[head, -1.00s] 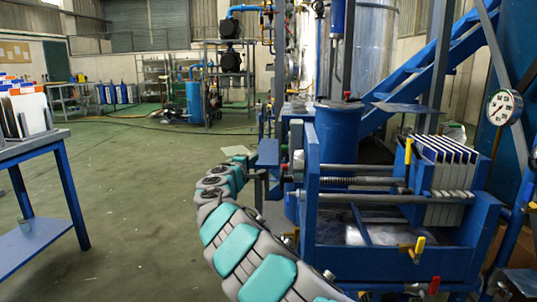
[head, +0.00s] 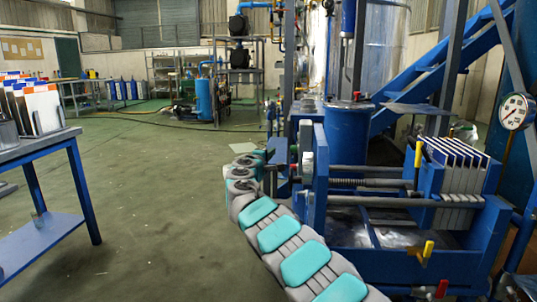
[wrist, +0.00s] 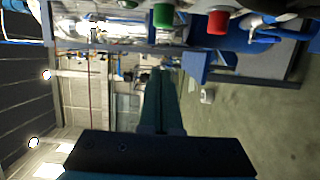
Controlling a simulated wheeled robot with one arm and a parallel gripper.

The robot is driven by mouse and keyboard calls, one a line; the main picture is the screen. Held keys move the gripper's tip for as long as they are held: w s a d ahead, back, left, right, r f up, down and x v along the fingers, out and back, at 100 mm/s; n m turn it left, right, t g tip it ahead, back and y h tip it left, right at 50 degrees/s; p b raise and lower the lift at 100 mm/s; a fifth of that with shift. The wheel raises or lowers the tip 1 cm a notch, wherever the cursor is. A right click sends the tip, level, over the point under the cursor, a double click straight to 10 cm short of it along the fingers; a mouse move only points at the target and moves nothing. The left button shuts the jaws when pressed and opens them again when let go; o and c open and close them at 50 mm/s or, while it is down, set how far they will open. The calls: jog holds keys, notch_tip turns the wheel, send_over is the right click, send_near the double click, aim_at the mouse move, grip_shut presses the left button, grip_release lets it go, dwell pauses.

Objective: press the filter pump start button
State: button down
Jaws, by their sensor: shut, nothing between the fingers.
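In the head view my arm reaches in beside the left end of the blue filter press (head: 400,240).
A grey-blue box (head: 278,151) stands close to the arm's end. A blue drum (head: 347,135) is behind the press. A blue table (head: 40,148) with upright plates is at left. Open green floor lies between the table and my arm.

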aim_at(295, 149)
jog(key=shift+w+d+p, duration=0.1)
jog(key=shift+w+d, duration=0.15)
jog(key=shift+d, duration=0.55)
jog(key=shift+w+d+p, duration=0.15)
jog(key=shift+w+d, duration=0.1)
jog(key=shift+d, duration=0.55)
jog(key=shift+w+d+p, duration=0.1)
jog(key=shift+w+d, duration=0.15)
jog(key=shift+d, duration=0.55)
